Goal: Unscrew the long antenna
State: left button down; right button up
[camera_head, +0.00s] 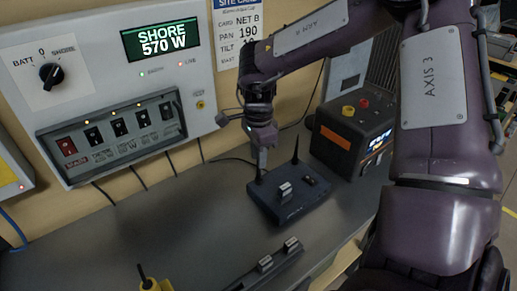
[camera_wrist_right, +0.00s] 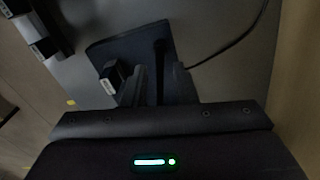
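A dark box (camera_head: 290,203) stands on the bench with an antenna at each rear corner. The right antenna (camera_head: 296,150) is upright and free. The left antenna (camera_head: 257,176) is mostly hidden by my right gripper (camera_head: 262,162), which points down over it. In the right wrist view the box (camera_wrist_right: 105,48) lies beyond my right gripper (camera_wrist_right: 160,68). There, a dark antenna (camera_wrist_right: 159,58) runs between the two fingers, with a narrow gap on each side, so the gripper appears open around it. My left gripper is in no view.
A power unit (camera_head: 350,138) with red and yellow knobs stands right of the box. The wall panel (camera_head: 110,85) with switches is at the left. A dark rail with two metal pieces (camera_head: 266,263) lies in front. The bench (camera_head: 190,220) left of the box is clear.

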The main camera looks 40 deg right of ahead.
grip_shut()
jog(key=shift+r+n+p, duration=0.1)
jog(key=shift+n+p, duration=0.2)
jog(key=shift+n, duration=1.7)
jog(key=shift+p, duration=0.3)
jog(key=shift+n+p, duration=0.65)
jog(key=shift+n, duration=1.35)
